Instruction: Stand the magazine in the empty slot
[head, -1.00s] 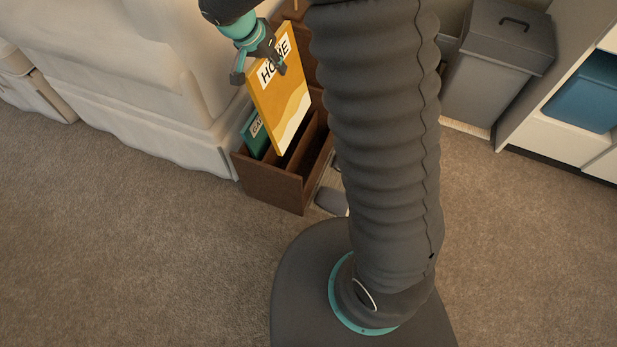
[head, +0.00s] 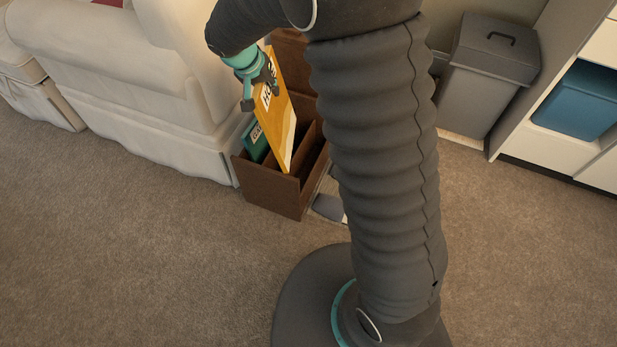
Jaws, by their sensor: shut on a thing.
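The magazine (head: 279,125) is orange-yellow with a white label whose lettering is partly covered. My gripper (head: 262,94) is shut on its upper left part. The magazine is upright with a slight tilt, and I see it at a steep angle. Its lower end is at the brown wooden rack (head: 269,190), in front of the dividers; I cannot tell how deep it reaches into a slot. A teal magazine (head: 256,142) stands in the rack's left slot. The right slot (head: 312,150) looks empty, though my arm hides part of that side.
A white sofa (head: 150,110) stands close to the left of the rack. A grey bin (head: 487,80) and a white shelf with a blue box (head: 580,100) are at the right. A grey object (head: 328,207) lies by the rack's right side. The carpet in front is clear.

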